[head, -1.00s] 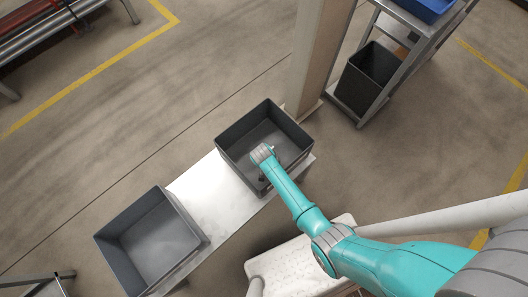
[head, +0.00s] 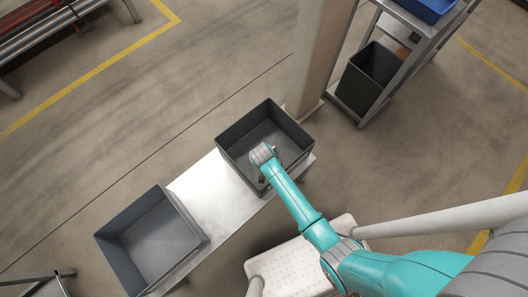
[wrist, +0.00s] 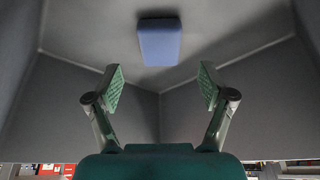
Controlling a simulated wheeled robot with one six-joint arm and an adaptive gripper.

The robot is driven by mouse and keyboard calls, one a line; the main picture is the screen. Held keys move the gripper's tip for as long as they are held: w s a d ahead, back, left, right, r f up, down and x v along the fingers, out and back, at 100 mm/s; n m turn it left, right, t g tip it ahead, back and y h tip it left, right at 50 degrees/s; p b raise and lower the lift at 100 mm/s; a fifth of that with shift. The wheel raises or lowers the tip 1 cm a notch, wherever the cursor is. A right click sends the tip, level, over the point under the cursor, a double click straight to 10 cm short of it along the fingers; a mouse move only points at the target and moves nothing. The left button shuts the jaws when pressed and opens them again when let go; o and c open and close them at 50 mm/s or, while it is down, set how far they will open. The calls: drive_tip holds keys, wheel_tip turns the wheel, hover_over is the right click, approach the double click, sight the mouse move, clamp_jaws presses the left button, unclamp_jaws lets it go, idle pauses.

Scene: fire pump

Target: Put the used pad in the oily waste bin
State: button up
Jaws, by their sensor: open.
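The blue pad (wrist: 160,42) lies on the floor of a grey bin, ahead of my gripper in the wrist view. My gripper (wrist: 161,78) is open and empty, with its green-padded fingers wide apart and short of the pad. In the head view my wrist and gripper (head: 263,177) are over the right dark grey bin (head: 288,112), and the pad is hidden there. No label shows which container is the oily waste bin.
A second grey bin (head: 122,222) stands at the left of the pale bench (head: 212,195). A tall post (head: 318,55) rises just behind the right bin. A black bin (head: 366,78) sits under a shelf (head: 418,48) with a blue tray (head: 430,8).

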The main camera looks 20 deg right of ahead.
drive_tip(key=v, duration=0.6)
drive_tip(key=shift+r, duration=0.2)
idle(0.4)
